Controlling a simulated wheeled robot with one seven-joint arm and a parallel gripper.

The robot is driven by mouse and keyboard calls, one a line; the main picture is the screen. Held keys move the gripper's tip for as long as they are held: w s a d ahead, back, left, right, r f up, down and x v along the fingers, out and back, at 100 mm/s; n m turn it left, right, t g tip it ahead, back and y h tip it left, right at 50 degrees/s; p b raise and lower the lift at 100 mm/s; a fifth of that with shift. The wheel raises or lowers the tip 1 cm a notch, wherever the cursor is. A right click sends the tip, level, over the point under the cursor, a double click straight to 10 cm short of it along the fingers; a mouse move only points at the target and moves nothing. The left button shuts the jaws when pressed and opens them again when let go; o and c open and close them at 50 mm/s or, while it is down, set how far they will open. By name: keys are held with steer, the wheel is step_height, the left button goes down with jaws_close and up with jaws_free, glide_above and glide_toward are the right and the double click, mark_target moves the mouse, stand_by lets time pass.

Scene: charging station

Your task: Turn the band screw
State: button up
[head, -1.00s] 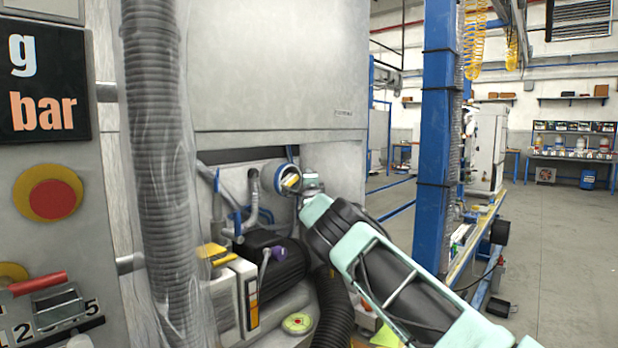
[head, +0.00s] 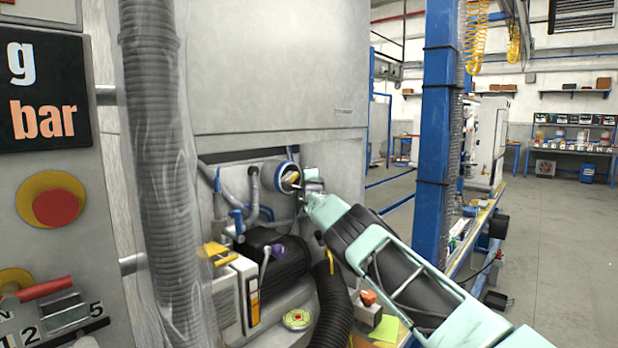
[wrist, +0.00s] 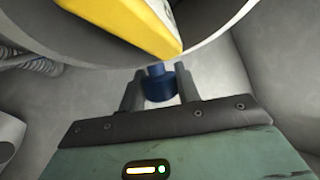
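The band screw appears as a small dark blue cylindrical head (wrist: 158,87) in the wrist view, just below a large pale round rim. In the head view a round part with a blue band (head: 287,178) and a yellow piece sits in the recess of the grey cabinet; the screw itself is hidden there. My gripper (wrist: 159,84) has one finger on each side of the blue head, very close to it. Whether the fingers press on it is not clear. In the head view my gripper (head: 310,188) is at the right side of the round part.
A yellow piece (wrist: 145,22) lies close above my fingers inside the rim. Grey pipes (head: 253,190), a black motor-like body (head: 280,258) and a black corrugated hose (head: 333,300) crowd the recess. A blue post (head: 437,150) stands right of my arm.

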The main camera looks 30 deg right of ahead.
steer(key=shift+r+g+p, duration=0.15)
steer(key=shift+g+p, duration=0.15)
steer(key=shift+p, duration=0.35)
steer(key=g+p, duration=0.1)
steer(key=p, duration=0.2)
steer(key=shift+r+m+y, duration=0.2)
steer(key=shift+m+y, duration=0.1)
steer(key=g+p, duration=0.1)
steer(key=p, duration=0.4)
steer(key=shift+r+g+y, duration=0.1)
steer(key=shift+g+y, duration=0.2)
steer(key=shift+y, duration=0.1)
steer(key=g+p, duration=0.1)
steer(key=p, duration=0.1)
steer(key=shift+f+m+p, duration=0.2)
steer(key=shift+m+p, duration=0.1)
steer(key=shift+p, duration=0.05)
steer(key=shift+f+g+y+p, duration=0.3)
steer(key=shift+g+y+p, duration=0.1)
steer(key=shift+p, duration=0.2)
steer(key=o, duration=1)
steer(key=shift+c, duration=0.2)
